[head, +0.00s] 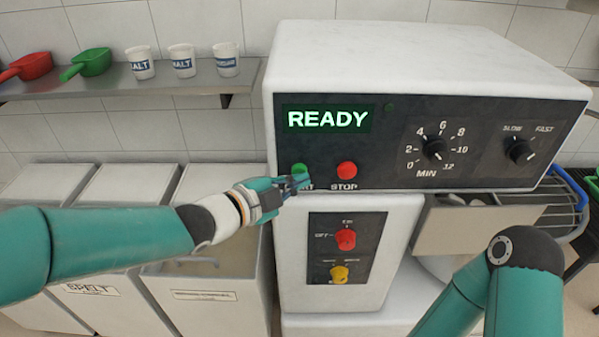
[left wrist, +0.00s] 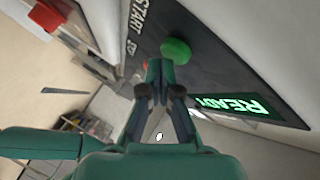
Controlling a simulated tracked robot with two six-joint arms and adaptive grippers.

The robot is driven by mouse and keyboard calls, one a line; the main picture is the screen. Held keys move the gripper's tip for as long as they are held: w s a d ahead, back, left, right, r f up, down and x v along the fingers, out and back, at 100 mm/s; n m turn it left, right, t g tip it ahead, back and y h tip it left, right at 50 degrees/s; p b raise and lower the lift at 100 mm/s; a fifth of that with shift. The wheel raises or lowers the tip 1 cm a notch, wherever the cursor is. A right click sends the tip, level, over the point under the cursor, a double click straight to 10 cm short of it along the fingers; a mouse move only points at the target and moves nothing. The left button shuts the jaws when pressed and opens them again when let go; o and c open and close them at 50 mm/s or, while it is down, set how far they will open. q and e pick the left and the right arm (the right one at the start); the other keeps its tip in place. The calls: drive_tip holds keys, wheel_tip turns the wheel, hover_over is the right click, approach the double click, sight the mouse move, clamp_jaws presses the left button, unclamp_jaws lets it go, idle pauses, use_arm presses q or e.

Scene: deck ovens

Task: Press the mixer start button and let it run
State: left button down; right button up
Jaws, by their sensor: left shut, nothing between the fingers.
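The mixer (head: 400,60) stands in the middle and right of the head view. Its display (head: 328,119) reads READY in lit green letters. The green start button (head: 300,170) is on the dark panel below the display, with the red stop button (head: 347,170) to its right. My left gripper (head: 302,183) is shut and empty, its tips at the lower edge of the start button and partly over its label. In the left wrist view the start button (left wrist: 176,51) lies just beyond the fingertips; I cannot tell whether they touch it. My right gripper is out of view.
The minute dial (head: 433,148) and speed dial (head: 520,150) are further right on the panel. A lower panel has a red knob (head: 345,239) and a yellow knob (head: 339,273). A shelf (head: 130,84) with scoops and cups is at left, above lidded bins.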

use_arm(q)
drive_tip(key=shift+w, duration=0.35)
idle(0.3)
idle(0.4)
drive_tip(key=shift+s+b, duration=0.5)
drive_tip(key=shift+s, duration=0.35)
drive_tip(key=shift+s, duration=0.1)
drive_tip(key=s+b, duration=0.3)
drive_tip(key=s, duration=0.1)
drive_tip(key=shift+s, duration=0.4)
